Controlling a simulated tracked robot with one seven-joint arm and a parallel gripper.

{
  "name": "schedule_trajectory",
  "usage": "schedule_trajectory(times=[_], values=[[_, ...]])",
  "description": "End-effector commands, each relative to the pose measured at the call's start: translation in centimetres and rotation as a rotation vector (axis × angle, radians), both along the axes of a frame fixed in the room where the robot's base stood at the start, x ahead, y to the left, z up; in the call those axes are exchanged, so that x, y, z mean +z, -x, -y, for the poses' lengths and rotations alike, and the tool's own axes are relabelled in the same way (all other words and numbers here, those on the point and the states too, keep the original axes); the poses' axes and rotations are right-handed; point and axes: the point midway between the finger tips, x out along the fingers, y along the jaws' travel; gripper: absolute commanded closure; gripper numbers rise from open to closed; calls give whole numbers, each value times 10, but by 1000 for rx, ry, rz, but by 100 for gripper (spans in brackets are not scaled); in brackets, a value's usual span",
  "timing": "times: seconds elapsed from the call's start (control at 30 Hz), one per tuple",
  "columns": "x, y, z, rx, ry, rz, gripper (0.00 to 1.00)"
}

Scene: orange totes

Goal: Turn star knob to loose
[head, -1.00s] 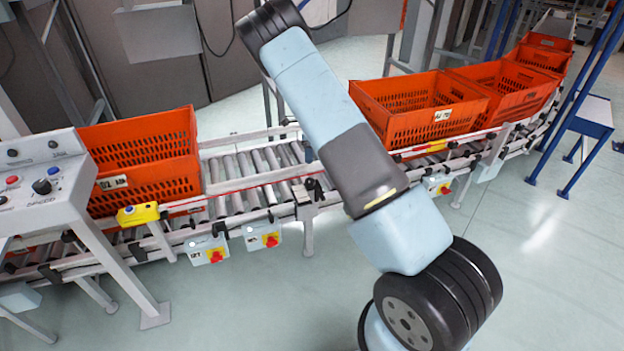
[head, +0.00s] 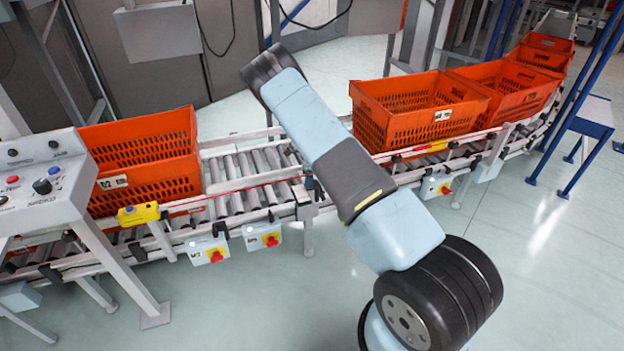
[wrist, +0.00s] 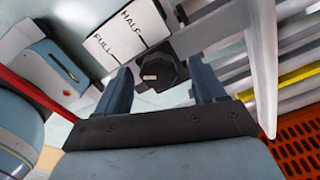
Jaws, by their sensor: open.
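A dark star knob (wrist: 158,72) shows in the wrist view, beside a white label plate (wrist: 122,37) with the words "HALF" and "FULL". No "loose" mark can be read. My gripper (wrist: 160,68) is open, with one blue-grey finger on each side of the knob. The knob lies between the fingers, with a visible gap to each; whether either finger touches it is not clear. In the head view my arm shows, but my gripper is hidden.
A roller conveyor (head: 237,193) carries orange totes (head: 145,140). Small switch boxes with red knobs (head: 270,240) hang along its near rail. A control panel (head: 35,180) stands at the left. A red cord (wrist: 32,92) runs at the left of the wrist view. Open floor lies in front.

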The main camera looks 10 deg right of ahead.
Motion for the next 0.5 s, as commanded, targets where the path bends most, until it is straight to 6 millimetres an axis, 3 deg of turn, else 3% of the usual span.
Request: schedule_trajectory(times=[0.37,0.5], values=[[-5,0,0,0,0,0,30],[-5,0,1,-1,0,0,43]])
